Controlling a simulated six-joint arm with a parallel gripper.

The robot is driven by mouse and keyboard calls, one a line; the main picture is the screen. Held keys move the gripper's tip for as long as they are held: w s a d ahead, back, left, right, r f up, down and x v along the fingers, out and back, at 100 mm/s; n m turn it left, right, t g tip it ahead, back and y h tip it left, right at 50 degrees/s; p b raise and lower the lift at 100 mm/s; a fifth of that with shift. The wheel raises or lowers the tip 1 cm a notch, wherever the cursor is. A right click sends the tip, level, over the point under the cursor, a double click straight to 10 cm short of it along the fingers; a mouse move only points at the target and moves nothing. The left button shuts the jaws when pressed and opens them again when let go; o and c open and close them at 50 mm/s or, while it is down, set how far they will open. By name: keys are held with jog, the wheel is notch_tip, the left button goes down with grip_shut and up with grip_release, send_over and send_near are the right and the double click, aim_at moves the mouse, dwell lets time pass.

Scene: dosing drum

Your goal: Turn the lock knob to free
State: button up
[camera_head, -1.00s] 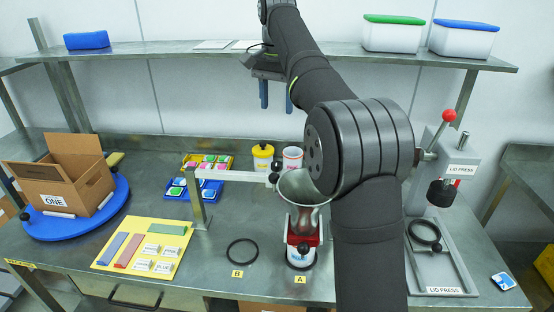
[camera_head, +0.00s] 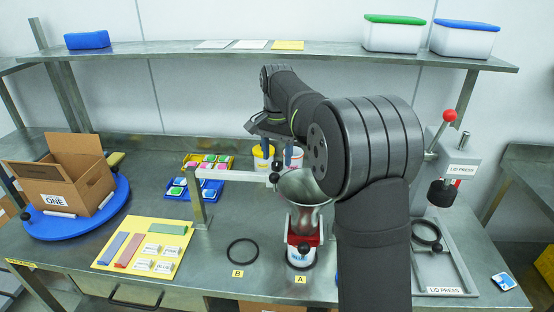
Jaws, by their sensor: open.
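My gripper (camera_head: 277,155) hangs with two blue fingers apart, in front of the yellow jar and the red-and-white jar, above and behind the funnel. It is open with nothing seen between the fingers. A black knob (camera_head: 303,248) sits on the front of the red dosing body (camera_head: 304,227) under the grey funnel (camera_head: 302,188). Another black knob (camera_head: 275,178) is at the end of the pale horizontal bar (camera_head: 230,175). A dark knob (camera_head: 25,215) sits at the blue turntable's edge. I cannot tell which knob is the lock knob. No gripper contact with any knob shows.
My arm hides the table right of the funnel. A lid press (camera_head: 462,170) stands at the right. A box (camera_head: 62,180) sits on the blue turntable (camera_head: 105,215). A black ring (camera_head: 242,252) lies at mark B. A shelf (camera_head: 200,56) spans the back.

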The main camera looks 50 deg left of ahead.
jog(key=shift+f, duration=1)
jog(key=c, duration=1)
jog(key=shift+o, duration=0.2)
